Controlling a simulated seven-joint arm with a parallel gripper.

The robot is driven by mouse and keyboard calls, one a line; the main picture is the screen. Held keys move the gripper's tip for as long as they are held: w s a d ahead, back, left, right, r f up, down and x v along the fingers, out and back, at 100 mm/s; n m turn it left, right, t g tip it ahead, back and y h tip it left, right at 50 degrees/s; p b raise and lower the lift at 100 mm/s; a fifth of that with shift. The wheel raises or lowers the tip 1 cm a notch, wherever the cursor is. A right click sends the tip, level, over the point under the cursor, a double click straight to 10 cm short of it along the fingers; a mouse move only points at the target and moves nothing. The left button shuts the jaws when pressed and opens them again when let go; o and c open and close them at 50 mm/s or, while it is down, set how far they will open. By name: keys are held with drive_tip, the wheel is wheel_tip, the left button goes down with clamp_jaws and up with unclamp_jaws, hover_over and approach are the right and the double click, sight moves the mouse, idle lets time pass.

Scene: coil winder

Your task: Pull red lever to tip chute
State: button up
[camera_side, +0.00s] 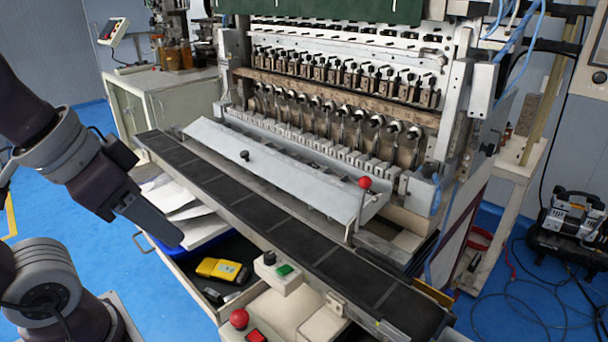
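The red lever (365,183) has a round red knob on a thin metal rod. It stands upright at the right end of the chute. The chute (285,168) is a long pale metal plate with a small black knob (244,155) on it, in front of the coil winder. My gripper (172,238) is at the left, pointing down and to the right. It is well apart from the lever, left of the conveyor belt. I see its dark finger part from the side, and nothing shows held in it. Whether its fingers are apart is hidden.
A black conveyor belt (270,222) runs diagonally in front of the chute. A control box with a green button (284,270) sits at its near edge. Another red knob (239,318) is at the bottom. An open drawer holds a yellow meter (222,270). Winder spindles (335,115) rise behind the chute.

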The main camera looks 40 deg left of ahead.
drive_tip(key=w+r+n+g+h, duration=0.1)
drive_tip(key=w+r, duration=0.4)
drive_tip(key=w, duration=0.2)
drive_tip(key=n+g+y, duration=0.1)
drive_tip(key=g, duration=0.4)
hover_over(361, 208)
drive_tip(key=f, duration=1)
drive_tip(key=shift+w+a, duration=0.1)
drive_tip(key=shift+w, duration=0.25)
wheel_tip(361, 208, down, 7)
drive_tip(key=shift+a+f, duration=0.1)
clamp_jaws()
